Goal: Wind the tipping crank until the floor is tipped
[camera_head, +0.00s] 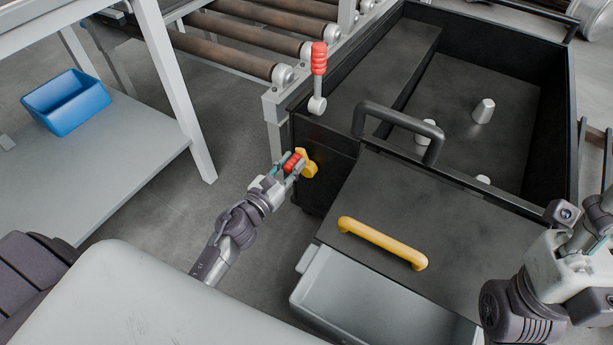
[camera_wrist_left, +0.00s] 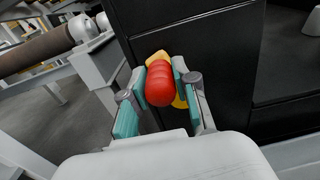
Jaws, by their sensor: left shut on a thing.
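The tipping crank has a yellow arm (camera_head: 309,164) on the left side of the black cart and a red grip (camera_head: 292,162). My left gripper (camera_head: 289,165) is shut on the red grip. In the left wrist view the red grip (camera_wrist_left: 160,84) sits between the two teal-padded fingers, with the yellow arm (camera_wrist_left: 158,59) just behind it. Inside the open black cart (camera_head: 352,90) the dark floor (camera_head: 455,78) bears several small grey pieces (camera_head: 484,111). My right gripper is at the right edge of the head view; its fingers are cut off.
A red-handled lever (camera_head: 318,60) stands above the crank at the cart's corner. A black handle (camera_head: 400,118) and a yellow handle (camera_head: 382,243) are on the cart. A grey bin (camera_head: 375,300) sits below. Rollers (camera_head: 240,55) and a shelf with a blue box (camera_head: 66,101) are left.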

